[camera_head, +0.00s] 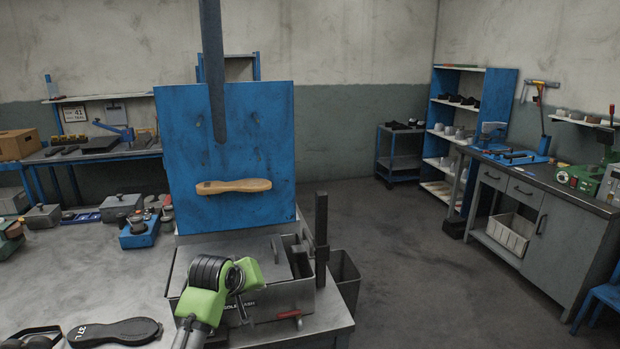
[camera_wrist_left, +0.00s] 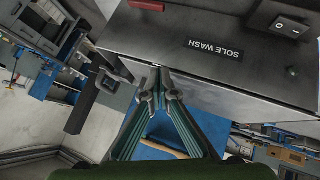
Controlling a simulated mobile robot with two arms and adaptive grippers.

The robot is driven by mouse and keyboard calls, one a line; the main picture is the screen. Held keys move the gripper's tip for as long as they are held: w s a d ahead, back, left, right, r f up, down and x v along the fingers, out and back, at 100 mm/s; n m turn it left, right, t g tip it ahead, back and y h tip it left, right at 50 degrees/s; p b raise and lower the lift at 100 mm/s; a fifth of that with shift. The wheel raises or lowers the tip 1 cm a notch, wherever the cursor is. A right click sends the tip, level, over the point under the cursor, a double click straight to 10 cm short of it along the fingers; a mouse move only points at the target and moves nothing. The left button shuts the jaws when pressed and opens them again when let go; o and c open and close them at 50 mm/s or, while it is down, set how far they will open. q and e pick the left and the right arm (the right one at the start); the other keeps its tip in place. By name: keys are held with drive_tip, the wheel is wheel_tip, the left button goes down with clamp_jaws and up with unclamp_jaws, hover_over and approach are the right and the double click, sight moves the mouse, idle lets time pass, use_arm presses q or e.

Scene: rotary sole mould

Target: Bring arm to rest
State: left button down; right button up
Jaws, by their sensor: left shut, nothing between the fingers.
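My left arm (camera_head: 210,300), with green and black joints, comes up from the bottom of the head view in front of the grey sole wash box. My left gripper (camera_wrist_left: 157,82) shows in the left wrist view with its fingertips together and nothing between them. Its fingers are hard to make out in the head view. The sole wash box (camera_head: 285,302) has a red handle on its front; its labelled face (camera_wrist_left: 265,75) fills the upper right of the left wrist view. The gripper appears close to this face; contact cannot be told. My right gripper is not in view.
A blue upright panel (camera_head: 180,130) with a tan sole (camera_head: 233,187) stands behind the box. A dark sole (camera_head: 115,331) lies at the front left of the grey table (camera_head: 80,270). A dark bin (camera_head: 345,275) stands right of the box. The floor (camera_head: 420,250) further right is clear.

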use_arm(q)
drive_tip(key=s+a+f+m+g, duration=0.1)
drive_tip(key=s+a+f+m, duration=0.1)
drive_tip(key=s+f, duration=0.8)
drive_tip(key=s+a+f+m+g, duration=0.15)
drive_tip(key=s+f, duration=0.45)
drive_tip(key=s, duration=0.7)
drive_tip(key=s+a+f+m+g+y, duration=0.1)
drive_tip(key=s+a+m+g+y, duration=0.15)
drive_tip(key=s, duration=2.05)
wheel_tip(320, 180, down, 25)
drive_tip(key=s+g+b, duration=0.1)
drive_tip(key=g, duration=0.1)
drive_tip(key=s+a+f+g+b, duration=0.1)
drive_tip(key=s+a+f, duration=0.1)
drive_tip(key=s+f, duration=1.6)
drive_tip(key=shift+a+f+m+h+b, duration=0.3)
drive_tip(key=shift+f+m+h, duration=0.1)
drive_tip(key=shift+f, duration=0.5)
